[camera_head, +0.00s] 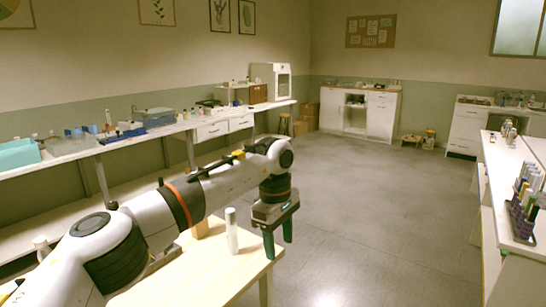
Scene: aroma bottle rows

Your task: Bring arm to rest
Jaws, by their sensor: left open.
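My left arm (202,196) comes in from the lower left and reaches over a light wooden table. My left gripper (278,243) points down at the table's right edge, with its two green fingers apart and nothing between them. The wooden table (195,270) shows in the lower middle. A pale, slim bottle (232,231) stands upright on it, just left of the gripper and apart from it. A small tan block (201,228) shows behind the arm and is partly hidden. My right gripper is not in view.
A long white bench (75,153) with labware runs along the left wall. At the right, a white counter (512,262) holds a purple rack (522,218) with several bottles. Grey floor (385,210) lies open between. White cabinets (360,112) stand at the back.

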